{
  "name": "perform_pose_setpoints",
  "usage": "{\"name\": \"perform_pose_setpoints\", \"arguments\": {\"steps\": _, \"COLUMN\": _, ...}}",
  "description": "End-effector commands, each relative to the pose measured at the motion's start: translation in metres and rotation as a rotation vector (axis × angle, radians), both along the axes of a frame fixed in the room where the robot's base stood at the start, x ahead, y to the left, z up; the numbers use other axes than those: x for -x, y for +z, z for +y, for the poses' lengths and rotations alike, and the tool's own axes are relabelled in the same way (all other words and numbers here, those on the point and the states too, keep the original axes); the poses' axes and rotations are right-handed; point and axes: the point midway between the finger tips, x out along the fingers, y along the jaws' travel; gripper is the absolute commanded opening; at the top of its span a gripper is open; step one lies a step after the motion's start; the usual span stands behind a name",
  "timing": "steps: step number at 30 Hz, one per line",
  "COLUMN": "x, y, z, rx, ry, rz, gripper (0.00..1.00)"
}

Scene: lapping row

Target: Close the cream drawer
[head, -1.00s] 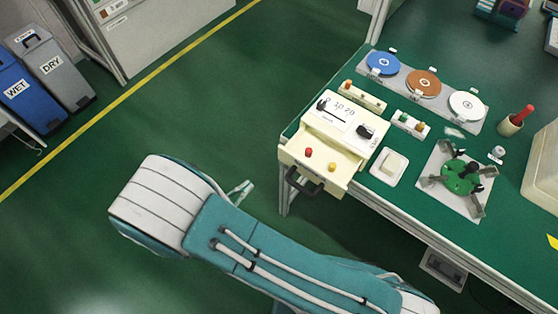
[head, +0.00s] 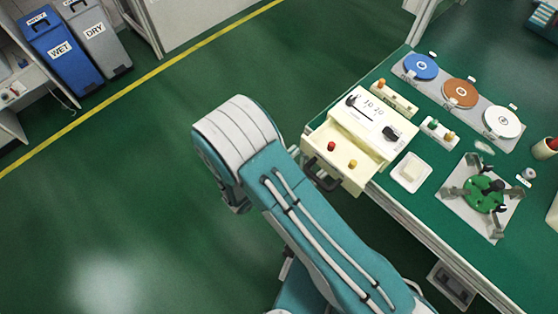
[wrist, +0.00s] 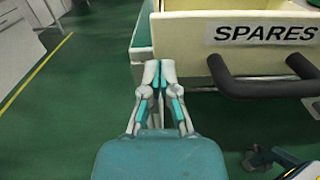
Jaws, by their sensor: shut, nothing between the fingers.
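The cream drawer (head: 338,157) is pulled out from the cream box (head: 370,118) at the bench's near left corner. A red knob and a yellow knob show inside it. In the wrist view its front (wrist: 200,35) carries a SPARES label (wrist: 265,33) and a dark bar handle (wrist: 262,87). My gripper (wrist: 158,65) is shut and empty, its fingertips near the left end of the drawer front, left of the handle. I cannot tell whether they touch it. In the head view my arm hides the gripper.
The green bench (head: 437,215) holds a white dish (head: 411,172), a fixture with a green disc (head: 484,194), and blue, brown and white discs on a plate. WET (head: 60,47) and DRY (head: 95,37) bins stand at the far left. The floor left of my arm is clear.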

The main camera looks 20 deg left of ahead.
Motion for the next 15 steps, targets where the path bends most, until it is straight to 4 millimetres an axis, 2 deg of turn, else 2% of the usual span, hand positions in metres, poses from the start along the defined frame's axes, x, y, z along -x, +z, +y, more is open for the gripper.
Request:
{"name": "perform_pose_setpoints", "arguments": {"steps": 5, "x": -0.0131, "y": -0.0005, "z": -0.0042, "rx": 0.0, "ry": -0.001, "rz": 0.0, "gripper": 0.0}}
{"name": "perform_pose_setpoints", "arguments": {"steps": 15, "x": -0.0145, "y": 0.0003, "z": -0.0071, "rx": -0.002, "ry": 0.0, "rz": 0.0, "gripper": 0.0}}
